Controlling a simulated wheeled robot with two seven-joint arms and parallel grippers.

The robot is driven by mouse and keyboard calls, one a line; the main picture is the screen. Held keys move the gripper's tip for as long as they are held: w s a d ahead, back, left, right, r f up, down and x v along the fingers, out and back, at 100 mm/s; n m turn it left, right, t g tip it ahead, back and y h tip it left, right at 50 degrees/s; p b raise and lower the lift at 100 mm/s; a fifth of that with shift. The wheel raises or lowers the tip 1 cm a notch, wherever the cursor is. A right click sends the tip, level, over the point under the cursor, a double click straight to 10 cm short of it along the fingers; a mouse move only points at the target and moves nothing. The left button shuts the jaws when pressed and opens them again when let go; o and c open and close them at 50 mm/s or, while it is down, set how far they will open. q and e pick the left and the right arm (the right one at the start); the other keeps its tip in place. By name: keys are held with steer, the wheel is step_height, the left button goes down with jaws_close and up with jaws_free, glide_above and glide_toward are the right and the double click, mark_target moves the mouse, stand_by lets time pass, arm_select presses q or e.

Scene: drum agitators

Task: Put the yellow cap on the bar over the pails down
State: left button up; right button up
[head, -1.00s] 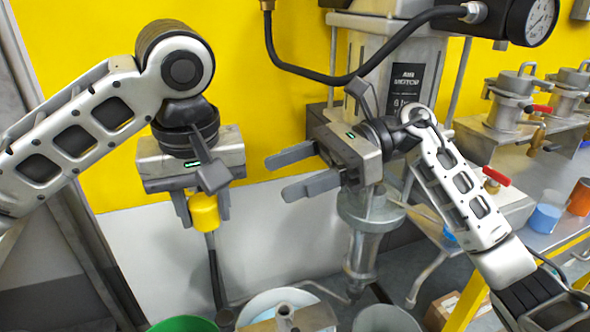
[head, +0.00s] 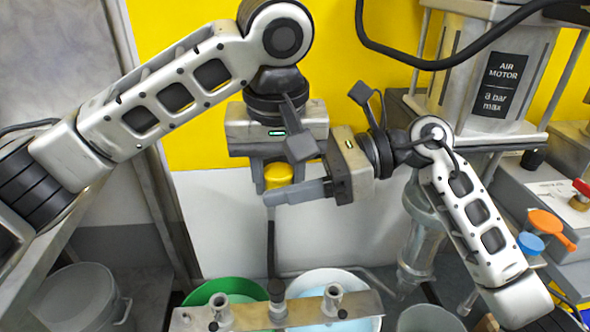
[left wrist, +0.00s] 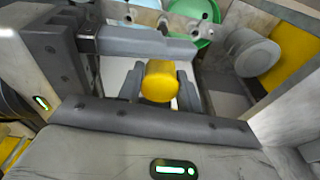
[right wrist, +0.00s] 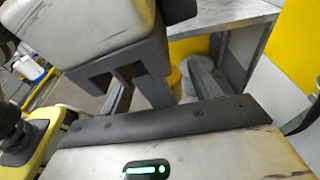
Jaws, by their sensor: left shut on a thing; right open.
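The yellow cap (head: 279,175) is a short cylinder, held between the fingers of my left gripper (head: 273,184), high above the bar. It also shows in the left wrist view (left wrist: 160,80). The bar (head: 250,316) is a metal strip with upright fittings, lying across the pails at the bottom of the head view. My right gripper (head: 284,193) is open close beside the left one, its fingers pointing left near the cap. In the head view it overlaps the left gripper, so I cannot tell whether they touch.
A dark pole (head: 271,245) stands under the cap, down toward the bar. A green pail (head: 240,287) and a white pail (head: 330,281) are under the bar. The air motor (head: 490,85) stands right. A lidded grey pot (head: 78,295) is at lower left.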

steer(key=c, duration=1)
arm_select(q)
steer(key=o, duration=1.2)
steer(key=shift+c, duration=0.2)
arm_select(e)
steer(key=shift+c, duration=0.3)
